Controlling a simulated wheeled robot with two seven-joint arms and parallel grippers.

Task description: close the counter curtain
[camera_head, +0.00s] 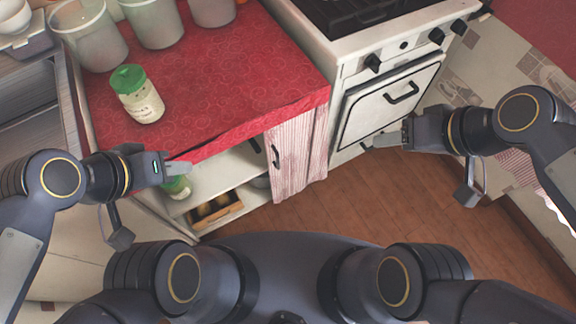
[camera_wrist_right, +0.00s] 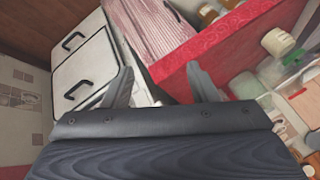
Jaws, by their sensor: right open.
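The counter curtain (camera_head: 297,155) is pink-and-white striped cloth, bunched at the right part of the counter front under the red oilcloth top (camera_head: 215,75). A dark handle (camera_head: 275,155) is at its left edge. The left part of the opening is uncovered and shows the shelves. The curtain also shows in the right wrist view (camera_wrist_right: 158,30), beyond the fingers. My right gripper (camera_head: 378,141) is open and empty, in front of the oven, right of the curtain; its spread fingers show in the wrist view (camera_wrist_right: 160,85). My left gripper (camera_head: 180,168) is by the counter's front left edge, its fingers overlapping in view.
A green-lidded jar (camera_head: 138,95) and several pale canisters stand on the counter. A wooden crate (camera_head: 214,211) and a green-topped jar (camera_head: 177,187) are on the shelves. The white oven (camera_head: 385,105) with protruding handles adjoins on the right. The wooden floor in front is clear.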

